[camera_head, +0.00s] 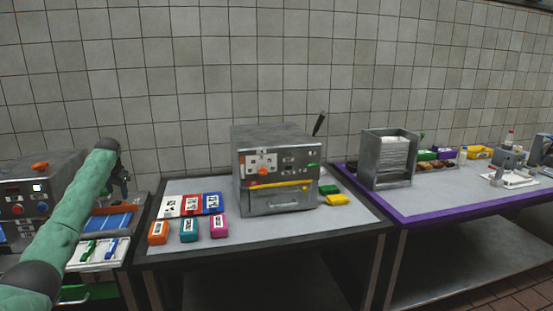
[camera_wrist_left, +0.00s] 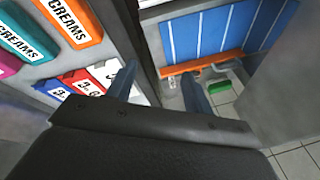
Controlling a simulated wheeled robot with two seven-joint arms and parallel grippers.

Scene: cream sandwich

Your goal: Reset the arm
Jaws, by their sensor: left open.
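My left arm comes in from the left in the head view, with a green sleeve. My left gripper (camera_head: 122,183) hangs at its far end, between the left machine and the middle table. In the left wrist view the two fingers of my left gripper (camera_wrist_left: 158,88) stand apart with nothing between them. Below them are the gap between the two tables and the edge of a blue striped panel (camera_wrist_left: 210,38) with an orange bar. My right gripper is in neither view.
The middle table (camera_head: 280,231) holds a grey machine (camera_head: 276,140) and several coloured boxes, including a pink box (camera_head: 219,227). A left machine (camera_head: 35,185) stands beside my arm. A purple-edged table (camera_head: 430,205) at right holds a metal rack (camera_head: 372,165). The middle table's front right is clear.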

